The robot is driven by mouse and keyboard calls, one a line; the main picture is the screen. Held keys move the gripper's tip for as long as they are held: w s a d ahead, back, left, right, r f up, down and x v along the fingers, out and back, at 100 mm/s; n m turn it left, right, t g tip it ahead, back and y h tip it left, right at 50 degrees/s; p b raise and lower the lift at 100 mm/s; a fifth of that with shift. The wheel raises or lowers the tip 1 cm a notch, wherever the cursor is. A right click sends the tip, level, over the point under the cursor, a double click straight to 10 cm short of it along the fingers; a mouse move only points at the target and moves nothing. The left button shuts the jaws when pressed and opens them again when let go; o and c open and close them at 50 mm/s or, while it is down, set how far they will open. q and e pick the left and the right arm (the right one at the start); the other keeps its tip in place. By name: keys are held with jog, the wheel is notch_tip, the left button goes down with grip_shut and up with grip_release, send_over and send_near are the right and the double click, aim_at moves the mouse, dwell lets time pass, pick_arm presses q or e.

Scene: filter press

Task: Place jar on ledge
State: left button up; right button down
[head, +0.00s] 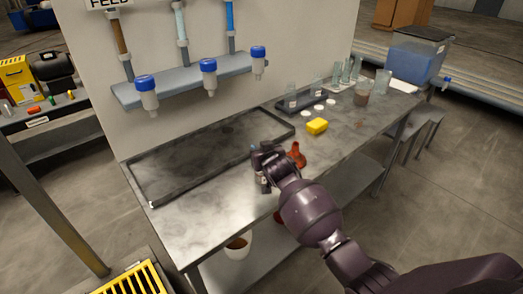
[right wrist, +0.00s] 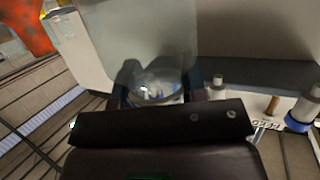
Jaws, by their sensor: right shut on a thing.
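My right gripper (head: 264,166) is low over the front part of the steel table, beside the shallow tray. It is shut on a clear jar (right wrist: 157,88), whose rounded glass shows between the fingers in the right wrist view. In the head view the jar is mostly hidden by the gripper, so its tilt and whether it touches the table cannot be told. A grey ledge (head: 185,85) runs along the white wall panel at the upper left. Several clear containers with blue ends (head: 147,97) sit along it below coloured pipes. My left gripper is not in view.
A black-rimmed tray (head: 172,188) covers the table's back left. Glassware (head: 362,93) and a blue tub (head: 410,62) are at the far right. Bare table lies in front of the tray.

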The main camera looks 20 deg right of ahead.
jog(key=c, duration=0.7)
grip_release()
jog(key=shift+r, duration=0.15)
jog(key=p+v, duration=0.1)
jog(key=v, duration=1.1)
jog(key=s+d+f+g, duration=0.1)
jog(key=s+f, duration=0.4)
jog(key=s, duration=0.4)
jog(key=s+d+f+n+g, duration=0.1)
jog(key=s+d+f, duration=0.1)
jog(key=s+f, duration=0.4)
jog(key=s+d+f, duration=0.1)
jog(key=s+f, duration=0.5)
jog(key=s, duration=0.6)
jog(key=shift+s+d+n+g+y, duration=0.15)
jog(key=shift+s+n+g+y, duration=0.15)
jog(key=shift+g, duration=0.1)
